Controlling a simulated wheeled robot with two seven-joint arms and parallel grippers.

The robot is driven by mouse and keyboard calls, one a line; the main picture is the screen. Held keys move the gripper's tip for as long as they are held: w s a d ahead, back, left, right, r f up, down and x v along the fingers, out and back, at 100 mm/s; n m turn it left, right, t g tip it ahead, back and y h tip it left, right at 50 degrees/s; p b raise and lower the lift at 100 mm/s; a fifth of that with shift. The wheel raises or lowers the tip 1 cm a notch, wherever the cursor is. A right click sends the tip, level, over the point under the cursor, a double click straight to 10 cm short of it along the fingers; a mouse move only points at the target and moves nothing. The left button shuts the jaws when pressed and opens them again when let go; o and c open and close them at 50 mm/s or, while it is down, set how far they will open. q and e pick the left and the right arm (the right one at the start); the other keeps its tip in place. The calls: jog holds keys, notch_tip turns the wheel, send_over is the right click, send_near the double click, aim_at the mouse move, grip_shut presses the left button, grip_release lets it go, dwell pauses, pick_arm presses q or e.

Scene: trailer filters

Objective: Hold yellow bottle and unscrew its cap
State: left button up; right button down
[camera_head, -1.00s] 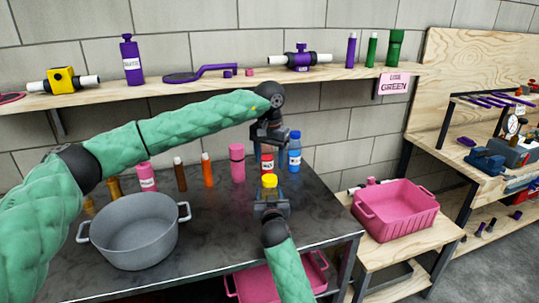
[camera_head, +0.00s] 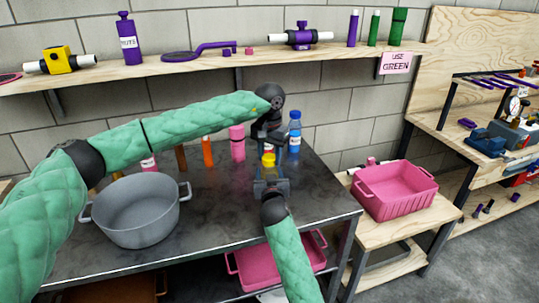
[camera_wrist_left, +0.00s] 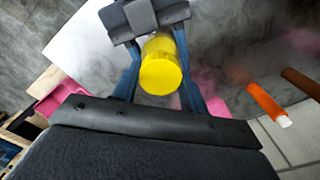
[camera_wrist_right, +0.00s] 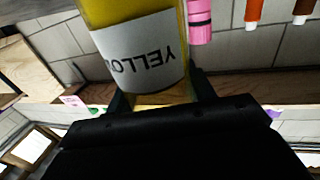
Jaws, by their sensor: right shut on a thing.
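The yellow bottle's label and body (camera_wrist_right: 140,55) fill the right wrist view, between the fingers of my right gripper (camera_wrist_right: 160,100). My right gripper (camera_head: 270,183) is shut on the bottle in the head view. The yellow cap (camera_head: 268,160) shows just above it. My left gripper (camera_head: 268,146) comes from above, directly over the cap. In the left wrist view the round yellow cap (camera_wrist_left: 160,70) lies between the fingers of my left gripper (camera_wrist_left: 160,85), which look open around it. Most of the bottle is hidden in the head view.
A grey pot (camera_head: 135,210) stands on the dark table. Orange (camera_head: 207,150), pink (camera_head: 237,143) and blue (camera_head: 294,135) bottles stand behind the grippers. A pink crate (camera_head: 395,190) sits on a wooden stand at right. The table's right front is clear.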

pick_arm(q)
jog(key=shift+c, duration=0.8)
jog(key=n, duration=0.3)
jog(key=shift+n, duration=0.3)
jog(key=n, duration=1)
jog(key=shift+n, duration=0.4)
jog(key=n, duration=1.4)
jog(key=shift+r+n, duration=0.1)
jog(key=shift+n, duration=0.3)
jog(key=n, duration=1.9)
jog(key=shift+w, duration=0.1)
jog(key=n, duration=0.5)
jog(key=shift+r+n, duration=0.1)
jog(key=shift+n, duration=0.3)
jog(key=shift+r, duration=0.3)
